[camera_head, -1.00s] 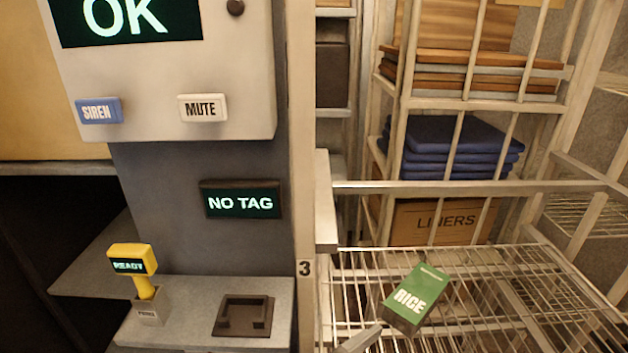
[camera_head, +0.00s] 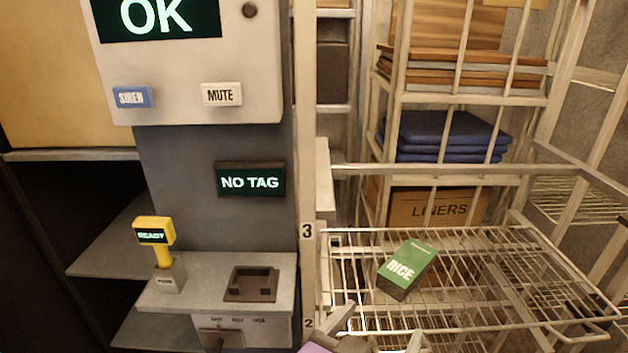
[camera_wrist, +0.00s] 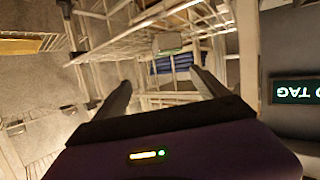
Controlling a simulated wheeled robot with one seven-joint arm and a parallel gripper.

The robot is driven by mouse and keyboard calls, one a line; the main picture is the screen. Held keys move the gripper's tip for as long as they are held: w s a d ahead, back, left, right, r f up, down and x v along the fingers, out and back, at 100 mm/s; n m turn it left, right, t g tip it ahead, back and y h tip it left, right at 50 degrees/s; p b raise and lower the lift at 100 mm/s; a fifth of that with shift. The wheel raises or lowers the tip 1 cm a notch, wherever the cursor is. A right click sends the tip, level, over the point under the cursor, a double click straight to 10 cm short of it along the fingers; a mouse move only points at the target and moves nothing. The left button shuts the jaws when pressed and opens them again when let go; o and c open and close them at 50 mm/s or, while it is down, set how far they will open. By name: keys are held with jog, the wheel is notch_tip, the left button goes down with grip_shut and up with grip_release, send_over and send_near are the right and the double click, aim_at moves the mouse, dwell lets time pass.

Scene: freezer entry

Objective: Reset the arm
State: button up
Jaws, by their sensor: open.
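My gripper (camera_head: 378,335) shows at the bottom edge of the head view, below and in front of the wire shelf (camera_head: 470,322). Its two fingers are spread apart, with nothing between them. A green box marked RICE (camera_head: 408,269) lies tilted in the picture on the wire shelf, beyond and above my gripper. In the wrist view my gripper (camera_wrist: 160,84) points toward the rack, and its fingers are wide apart. A pale box-like item (camera_wrist: 167,42) shows beyond them, too small to identify.
A panel reading OK (camera_head: 160,15) has SIREN (camera_head: 132,97) and MUTE (camera_head: 222,95) buttons. Below are a NO TAG display (camera_head: 250,180), a yellow READY scanner (camera_head: 155,232) in a holder and a dark cradle (camera_head: 251,284). A post marked 3 (camera_head: 307,231) stands beside the shelf.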

jog(key=w+a+r+n+t+y, duration=0.1)
jog(key=w+a+n+t+y, duration=0.1)
jog(key=a+n+t+y, duration=0.15)
jog(key=s+a+f+n+y, duration=0.2)
jog(key=s+f+n+y, duration=0.45)
jog(key=n+y, duration=0.2)
jog(key=s+d+f+m+h, duration=0.2)
jog(key=s+d, duration=0.6)
jog(key=s, duration=0.4)
jog(key=s+d+f+m+h, duration=0.2)
jog(key=s+d+f+m, duration=0.2)
jog(key=s+d, duration=0.4)
jog(key=s+g, duration=0.1)
jog(key=s, duration=0.4)
jog(key=shift+d, duration=0.3)
